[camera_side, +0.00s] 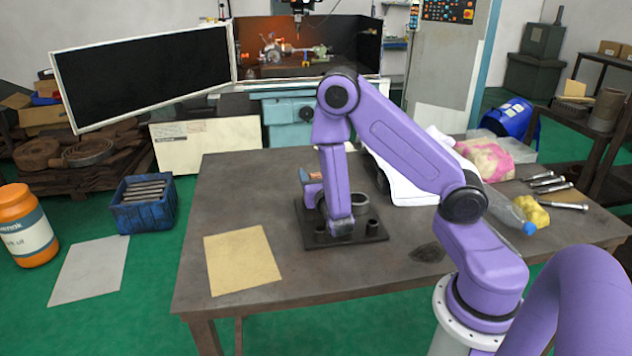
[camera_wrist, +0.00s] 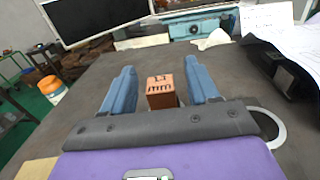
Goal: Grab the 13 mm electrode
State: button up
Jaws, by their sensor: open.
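A copper-coloured block (camera_wrist: 160,92), which looks like the electrode, stands between the two blue fingers of my gripper (camera_wrist: 160,66) in the wrist view. A gap shows between the block and the finger on each side. The fingers are open and reach past the block on both sides. A small copper patch (camera_side: 304,176) shows in the side view beside my gripper (camera_side: 309,185), above the black base plate (camera_side: 318,240). My arm hides much of it there. I cannot read the electrode's size.
A round grey ring (camera_side: 361,201) and short dark posts (camera_side: 372,228) stand on the plate. A tan sheet (camera_side: 242,260) lies on the table's left. A bottle (camera_side: 508,212), yellow lump (camera_side: 531,211) and several tools lie to the right.

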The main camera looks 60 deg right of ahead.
grip_shut()
jog(key=shift+r, duration=0.15)
